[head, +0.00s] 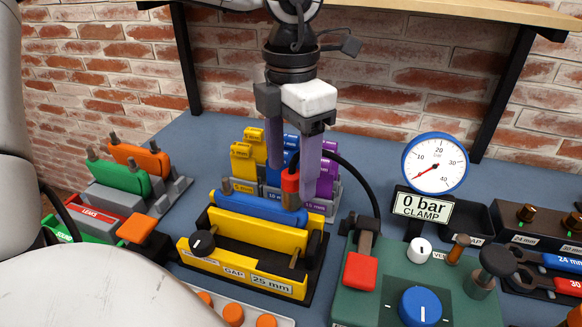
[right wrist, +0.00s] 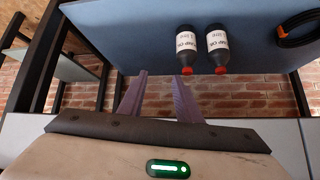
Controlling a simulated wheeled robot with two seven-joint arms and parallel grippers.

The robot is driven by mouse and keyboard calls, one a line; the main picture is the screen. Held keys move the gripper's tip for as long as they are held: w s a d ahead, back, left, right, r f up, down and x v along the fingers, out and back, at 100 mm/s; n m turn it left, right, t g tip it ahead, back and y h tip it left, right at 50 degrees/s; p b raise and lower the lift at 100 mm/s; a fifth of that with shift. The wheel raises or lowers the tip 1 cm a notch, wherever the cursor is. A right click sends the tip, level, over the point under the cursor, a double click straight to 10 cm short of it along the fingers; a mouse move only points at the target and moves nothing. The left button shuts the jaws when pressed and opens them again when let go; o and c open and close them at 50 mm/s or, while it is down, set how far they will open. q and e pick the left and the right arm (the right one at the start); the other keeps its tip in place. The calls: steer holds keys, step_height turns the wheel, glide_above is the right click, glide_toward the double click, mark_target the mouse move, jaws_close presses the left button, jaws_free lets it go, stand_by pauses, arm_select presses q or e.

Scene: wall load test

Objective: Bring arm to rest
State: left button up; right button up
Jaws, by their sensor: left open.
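My left gripper (head: 291,180) hangs down from the top in the head view. Its two purple fingers are apart, just over the yellow fixture (head: 243,280) labelled "GAP 25 mm". A blue bar-shaped part (head: 262,207) lies in the fixture, with a red fitting (head: 290,186) and black hose behind or between the fingers. Whether the fingers touch the fitting I cannot tell. My right gripper (right wrist: 160,76) shows in the right wrist view with its purple fingers apart and nothing between them. Two dark bottles (right wrist: 202,45) with red caps are beyond its tips.
A gauge (head: 435,163) reads near zero above a "0 bar CLAMP" sign (head: 423,205). A green pump panel (head: 385,290) stands at the front right. Coloured blocks (head: 245,160) stand behind the fixture, and a rack (head: 135,190) is at left. A brick wall and wooden shelf (head: 420,10) close the back.

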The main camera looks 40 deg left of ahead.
arm_select(q)
steer(key=shift+r+p, duration=1.3)
steer(key=shift+r, duration=1)
steer(key=shift+f, duration=0.1)
